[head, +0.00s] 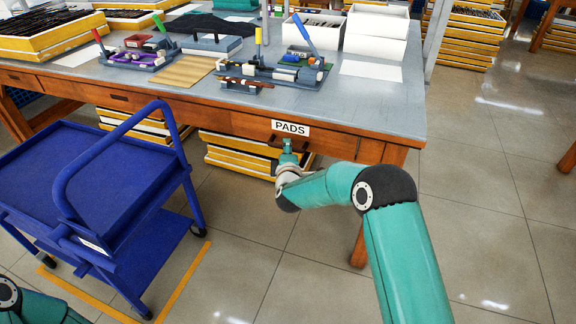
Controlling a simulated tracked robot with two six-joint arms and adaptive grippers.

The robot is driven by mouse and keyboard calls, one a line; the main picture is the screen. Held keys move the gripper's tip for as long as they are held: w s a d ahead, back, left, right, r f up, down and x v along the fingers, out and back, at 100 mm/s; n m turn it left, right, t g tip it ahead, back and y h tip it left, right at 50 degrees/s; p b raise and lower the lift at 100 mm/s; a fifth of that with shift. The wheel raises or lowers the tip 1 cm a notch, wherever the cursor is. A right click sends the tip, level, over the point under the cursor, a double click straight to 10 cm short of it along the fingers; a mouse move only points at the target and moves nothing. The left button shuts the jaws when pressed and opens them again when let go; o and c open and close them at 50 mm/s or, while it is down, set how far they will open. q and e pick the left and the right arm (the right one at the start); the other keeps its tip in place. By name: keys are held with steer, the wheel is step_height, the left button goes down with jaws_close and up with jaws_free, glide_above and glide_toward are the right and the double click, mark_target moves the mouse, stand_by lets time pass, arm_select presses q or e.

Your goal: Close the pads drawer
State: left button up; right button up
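The pads drawer is in the front of the wooden workbench, marked by a white PADS label (290,128). A dark reddish-brown part (302,144), perhaps its handle or front, shows just below the label. How far the drawer stands out is hard to tell. My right gripper (288,146) is at this part, under the label. Its fingers are small and partly hidden, so I cannot tell whether they are open or shut or touch the drawer. Of my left arm only a link shows at the lower left corner; its gripper is out of view.
A blue cart (95,185) stands left of the drawer, close to the bench. Stacked yellow-edged trays (235,160) lie under the bench. Tools and white boxes (375,35) occupy the grey benchtop (375,110). The tiled floor (490,210) at right is clear.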

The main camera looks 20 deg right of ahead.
steer(key=v, duration=1)
steer(key=shift+f, duration=0.15)
steer(key=s+d+f+g, duration=0.2)
steer(key=s+d+f, duration=0.2)
steer(key=f, duration=0.4)
steer(key=s+a+f+m+g+y, duration=0.2)
steer(key=s+f, duration=0.4)
steer(key=f, duration=0.1)
steer(key=s+a+f+m+g+y, duration=0.1)
steer(key=s+a+f+g+y, duration=0.15)
steer(key=s+f, duration=0.4)
steer(key=s+a+f+m+g+y, duration=0.2)
steer(key=s+a+f+m+g, duration=0.15)
steer(key=s+m, duration=0.45)
steer(key=s+a+f+m+g+y, duration=0.2)
steer(key=s+a+m+g, duration=0.25)
steer(key=s, duration=0.75)
step_height(320, 180, up, 26)
steer(key=p, duration=2.5)
steer(key=shift+w+d+p, duration=0.25)
steer(key=shift+w+p, duration=0.05)
steer(key=shift+f+m+h, duration=0.15)
steer(key=shift+m+h, duration=0.1)
